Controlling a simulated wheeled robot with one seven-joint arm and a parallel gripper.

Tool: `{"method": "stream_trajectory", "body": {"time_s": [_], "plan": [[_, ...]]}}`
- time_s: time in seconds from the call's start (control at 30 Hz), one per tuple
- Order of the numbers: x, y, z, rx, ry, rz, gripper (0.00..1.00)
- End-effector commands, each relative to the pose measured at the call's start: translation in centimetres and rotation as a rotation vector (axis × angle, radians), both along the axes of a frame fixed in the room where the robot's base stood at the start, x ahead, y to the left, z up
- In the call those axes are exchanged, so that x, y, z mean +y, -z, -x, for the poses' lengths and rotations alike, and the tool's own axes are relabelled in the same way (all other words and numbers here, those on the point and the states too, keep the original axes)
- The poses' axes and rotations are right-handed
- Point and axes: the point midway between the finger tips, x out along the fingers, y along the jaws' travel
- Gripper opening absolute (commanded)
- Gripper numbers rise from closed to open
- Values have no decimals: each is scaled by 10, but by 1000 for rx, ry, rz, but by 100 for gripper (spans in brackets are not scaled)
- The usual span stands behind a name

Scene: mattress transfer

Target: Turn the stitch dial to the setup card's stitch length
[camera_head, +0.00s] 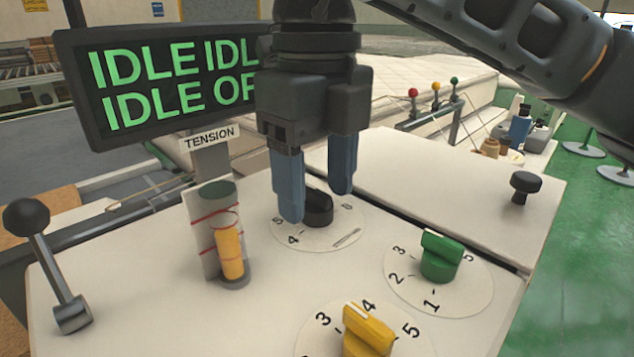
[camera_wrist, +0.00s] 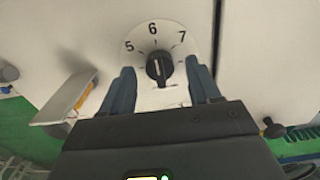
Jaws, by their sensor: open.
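A black dial (camera_head: 318,208) sits on a white numbered disc on the machine's pale top; it also shows in the wrist view (camera_wrist: 158,70), with its white mark at about 6. My gripper (camera_head: 317,203) is open, pointing down, with one blue finger on each side of the black dial. The wrist view shows gaps between the fingers and the dial. A green dial (camera_head: 441,258) and a yellow dial (camera_head: 368,332) stand nearer, on their own numbered discs. No dial label reading stitch is visible, and I cannot make out a setup card.
A display (camera_head: 160,80) reading "IDLE", partly hidden by my gripper, stands at back left. A TENSION gauge (camera_head: 215,235) is left of the black dial. A lever (camera_head: 45,255) is at far left, a black knob (camera_head: 524,190) at right. A mattress (camera_head: 440,75) lies behind.

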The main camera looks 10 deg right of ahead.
Motion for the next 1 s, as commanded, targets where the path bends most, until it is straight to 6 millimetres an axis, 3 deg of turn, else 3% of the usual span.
{"method": "stream_trajectory", "body": {"time_s": [0.4, 1.0], "plan": [[0, 9, 0, -1, 0, -1, 61], [0, 9, 0, 0, -1, 0, 6]]}}
